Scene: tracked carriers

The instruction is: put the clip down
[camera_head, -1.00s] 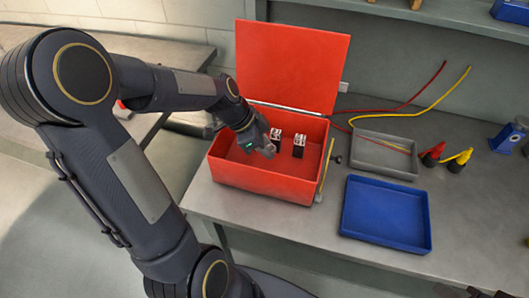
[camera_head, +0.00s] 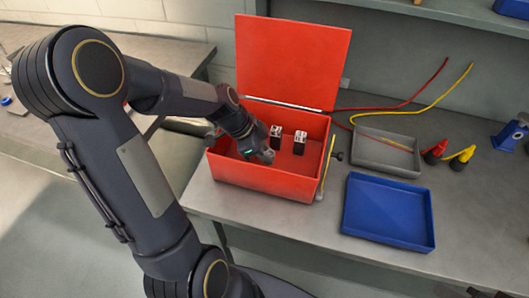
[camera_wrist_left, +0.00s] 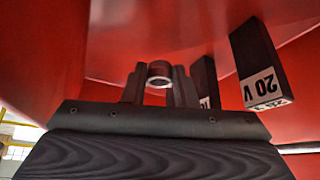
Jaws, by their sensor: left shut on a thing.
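My left gripper (camera_head: 265,156) is inside the open red box (camera_head: 262,179), near its left half and beside the small black-and-white blocks. In the left wrist view its fingers (camera_wrist_left: 160,82) are shut on a small dark round-ended thing with a shiny metal ring, the clip (camera_wrist_left: 159,70) by the task's name. In the head view the fingers hide it, and I cannot tell whether it touches the box floor. A dark part at the bottom right edge (camera_head: 474,292) looks like my right gripper, mostly cut off.
Two upright blocks (camera_head: 299,145) stand in the box; one reads 20 V in the left wrist view (camera_wrist_left: 258,72). The raised lid (camera_head: 292,62) is behind. To the right are a grey tray (camera_head: 385,155), an empty blue tray (camera_head: 388,212), red and yellow cables, and red (camera_head: 436,151) and yellow plugs (camera_head: 461,158).

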